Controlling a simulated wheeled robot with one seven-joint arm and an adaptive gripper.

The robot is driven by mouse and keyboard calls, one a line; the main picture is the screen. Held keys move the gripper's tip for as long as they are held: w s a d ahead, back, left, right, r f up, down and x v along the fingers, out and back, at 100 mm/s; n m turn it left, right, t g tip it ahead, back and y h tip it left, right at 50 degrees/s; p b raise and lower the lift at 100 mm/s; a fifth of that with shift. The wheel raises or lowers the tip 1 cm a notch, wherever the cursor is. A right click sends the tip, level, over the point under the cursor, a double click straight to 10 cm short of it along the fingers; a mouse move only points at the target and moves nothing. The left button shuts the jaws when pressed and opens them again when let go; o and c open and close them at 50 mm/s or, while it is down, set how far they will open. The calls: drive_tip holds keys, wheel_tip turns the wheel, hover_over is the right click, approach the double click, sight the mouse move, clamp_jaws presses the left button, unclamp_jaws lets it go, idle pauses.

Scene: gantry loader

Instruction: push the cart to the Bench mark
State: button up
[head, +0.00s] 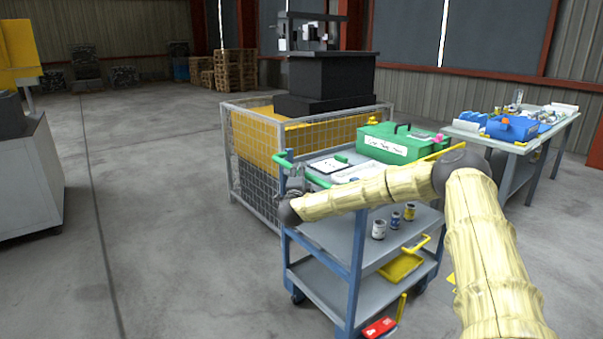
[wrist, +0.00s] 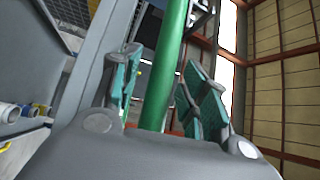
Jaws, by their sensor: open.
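The cart (head: 320,262) is a blue-framed trolley with grey shelves, standing on wheels in the middle right of the head view. Its green handle (head: 308,176) is at its left end. My gripper (head: 291,187) is at that handle, small and partly hidden by my own arm. In the wrist view, the green handle bar (wrist: 168,60) runs between the two teal finger pads of my gripper (wrist: 160,85). The fingers stand apart, with gaps visible beside the bar. I cannot see a floor mark for the Bench.
A green case (head: 400,143) and papers lie on the cart's top; cans and a yellow tray (head: 400,268) sit below. A workbench (head: 520,143) is at right. Open floor (head: 170,230) lies left.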

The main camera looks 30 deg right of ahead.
drive_tip(key=shift+x, duration=0.85)
clamp_jaws()
